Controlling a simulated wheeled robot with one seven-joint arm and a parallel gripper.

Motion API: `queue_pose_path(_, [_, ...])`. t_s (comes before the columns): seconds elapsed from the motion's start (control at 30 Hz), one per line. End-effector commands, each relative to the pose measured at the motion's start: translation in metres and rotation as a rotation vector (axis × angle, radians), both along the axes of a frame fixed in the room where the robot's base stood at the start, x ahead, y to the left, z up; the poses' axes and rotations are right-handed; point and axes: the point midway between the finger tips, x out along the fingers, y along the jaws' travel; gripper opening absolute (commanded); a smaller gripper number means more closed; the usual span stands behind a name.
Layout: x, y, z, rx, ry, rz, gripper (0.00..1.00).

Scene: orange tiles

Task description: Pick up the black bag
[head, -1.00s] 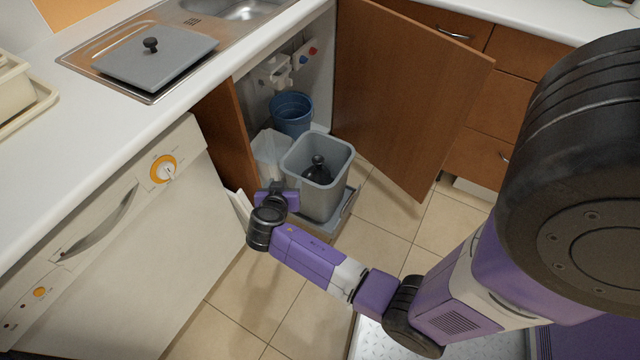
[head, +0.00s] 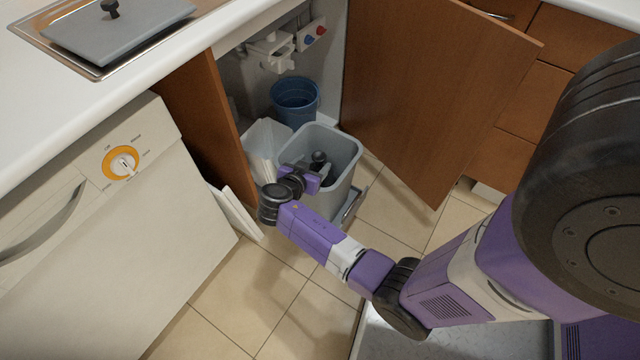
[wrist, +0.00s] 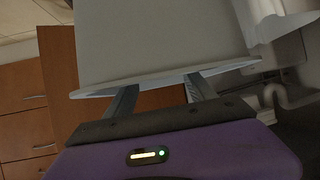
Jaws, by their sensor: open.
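The black bag (head: 319,158) sits inside the grey bin (head: 345,150); only its dark knotted top shows in the head view, the rest hidden by the bin wall and my arm. My gripper (head: 306,172) is at the bin's near left rim, close to the bag's top. It is open and holds nothing. In the wrist view, the two fingers (wrist: 160,92) are spread apart in front of the pale grey bin wall (wrist: 160,45) and its rim. The bag does not show in the wrist view.
An open wooden cabinet door (head: 430,95) is on the right, another (head: 203,125) on the left. A white dishwasher (head: 110,220) stands at left. Tiled floor (head: 215,310) is clear in front.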

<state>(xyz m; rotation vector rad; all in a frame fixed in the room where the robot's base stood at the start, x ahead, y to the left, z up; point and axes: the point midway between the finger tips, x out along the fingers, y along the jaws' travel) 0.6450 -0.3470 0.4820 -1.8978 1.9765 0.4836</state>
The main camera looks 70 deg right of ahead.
Motion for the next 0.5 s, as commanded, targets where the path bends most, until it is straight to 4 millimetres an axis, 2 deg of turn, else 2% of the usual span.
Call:
queue_pose_path(0.3, [-0.001,-0.038,-0.017,0.001,0.002,-0.002,0.64])
queue_pose_path(0.5, [0.0,-0.051,-0.023,0.0,0.0,0.001,0.64])
